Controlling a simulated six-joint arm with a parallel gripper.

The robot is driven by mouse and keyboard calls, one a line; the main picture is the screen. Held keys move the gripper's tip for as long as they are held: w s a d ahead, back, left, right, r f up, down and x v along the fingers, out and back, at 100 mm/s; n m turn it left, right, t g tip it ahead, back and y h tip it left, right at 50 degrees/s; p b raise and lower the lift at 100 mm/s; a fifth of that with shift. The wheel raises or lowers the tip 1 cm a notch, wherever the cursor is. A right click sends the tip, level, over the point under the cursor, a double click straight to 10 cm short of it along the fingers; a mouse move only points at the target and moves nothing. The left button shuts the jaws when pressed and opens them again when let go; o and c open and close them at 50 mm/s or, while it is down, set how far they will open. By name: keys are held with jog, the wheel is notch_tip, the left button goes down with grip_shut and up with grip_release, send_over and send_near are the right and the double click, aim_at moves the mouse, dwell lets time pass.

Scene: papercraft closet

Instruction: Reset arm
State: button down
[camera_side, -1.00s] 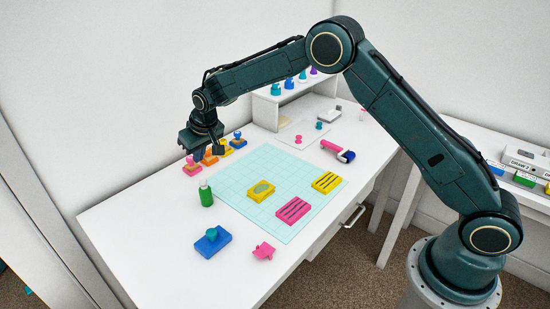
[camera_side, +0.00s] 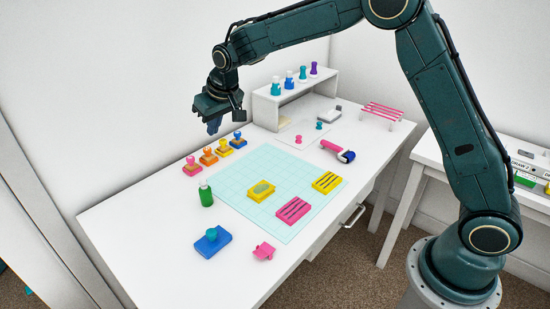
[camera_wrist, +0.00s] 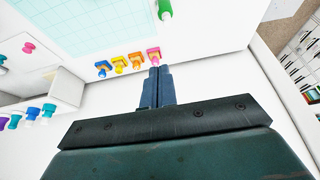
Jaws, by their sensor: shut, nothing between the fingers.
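My gripper (camera_side: 213,127) is shut and empty. In the side view it hangs in the air above the back left of the white table, higher than the row of stamps. In the wrist view my gripper (camera_wrist: 158,70) shows its two fingers together, pointing toward the pink stamp (camera_wrist: 153,54), with nothing between them. In the side view the pink stamp (camera_side: 191,167), orange stamp (camera_side: 208,157), yellow stamp (camera_side: 224,148) and blue stamp (camera_side: 239,141) stand in a row below my gripper, apart from it.
A light cutting mat (camera_side: 235,185) bears yellow and pink blocks. A green bottle (camera_side: 206,194), blue stamp block (camera_side: 212,241) and pink piece (camera_side: 264,251) stand nearer the front. A white shelf (camera_side: 268,111) with several bottles, a roller (camera_side: 338,151) and a striped rack (camera_side: 383,111) are at the back right.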

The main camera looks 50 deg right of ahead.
jog(key=s+d+r, duration=0.3)
jog(key=s+r, duration=0.3)
jog(key=s, duration=0.4)
jog(key=s+d+r, duration=0.2)
jog(key=s+r, duration=0.5)
jog(key=s, duration=0.3)
jog(key=s+d+f, duration=0.2)
jog(key=s+f, duration=0.1)
jog(key=s, duration=1.7)
jog(key=shift+s+d+f+t, duration=0.2)
jog(key=shift+s+t, duration=0.2)
